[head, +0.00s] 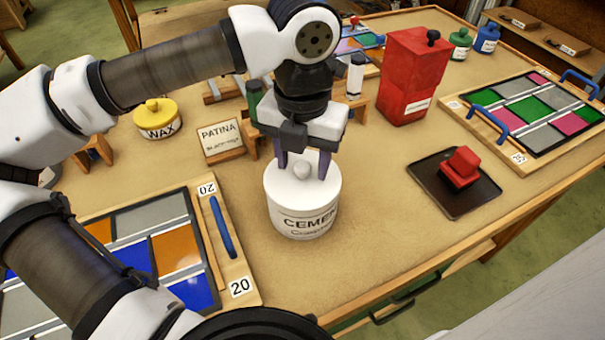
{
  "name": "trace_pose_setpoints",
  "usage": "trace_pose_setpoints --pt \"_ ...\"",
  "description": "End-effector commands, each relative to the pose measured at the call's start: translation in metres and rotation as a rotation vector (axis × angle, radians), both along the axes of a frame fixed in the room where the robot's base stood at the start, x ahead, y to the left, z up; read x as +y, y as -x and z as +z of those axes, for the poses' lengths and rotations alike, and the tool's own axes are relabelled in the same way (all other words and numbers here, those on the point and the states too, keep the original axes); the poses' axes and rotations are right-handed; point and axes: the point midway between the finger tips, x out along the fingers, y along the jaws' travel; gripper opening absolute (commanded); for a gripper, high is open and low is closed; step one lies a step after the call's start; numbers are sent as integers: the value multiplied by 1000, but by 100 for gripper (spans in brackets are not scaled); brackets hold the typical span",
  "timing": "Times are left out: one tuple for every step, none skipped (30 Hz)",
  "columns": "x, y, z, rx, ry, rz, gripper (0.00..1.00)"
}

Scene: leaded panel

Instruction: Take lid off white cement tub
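The white cement tub (303,222) stands upright on the workbench, near the middle of the head view, with "CEMENT" lettered on its side. Its white lid (278,183) is on top, with a round pale knob (302,170) at the centre. My gripper (303,166) is directly above the lid, pointing down. Its two purple fingers are apart, one on each side of the knob. I see a gap between the knob and the fingers, so the gripper looks open. The contact of the fingertips with the lid is hard to judge.
A leaded panel (140,262) with a blue handle lies left of the tub. A PATINA sign (220,139) and a yellow-lidded WAX tub (158,120) stand behind left. A dark tray (437,198) with a red block is at right, a red box (408,80) behind. Bare bench lies in front.

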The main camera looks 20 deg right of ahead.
Motion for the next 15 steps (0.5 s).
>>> trace_pose_setpoints --pt "0 0 0 0 0 0 42" --pt "0 0 0 0 0 0 39" --pt "0 0 0 0 0 0 33" --pt "0 0 0 0 0 0 29" --pt "0 0 0 0 0 0 25" --pt "0 0 0 0 0 0 20" --pt "0 0 0 0 0 0 16" --pt "0 0 0 0 0 0 12" --pt "0 0 0 0 0 0 7" --pt "0 0 0 0 0 0 3" --pt "0 0 0 0 0 0 2" --pt "0 0 0 0 0 0 2" --pt "0 0 1 0 0 0 2" --pt "0 0 1 0 0 0 2" --pt "0 0 1 0 0 0 2"
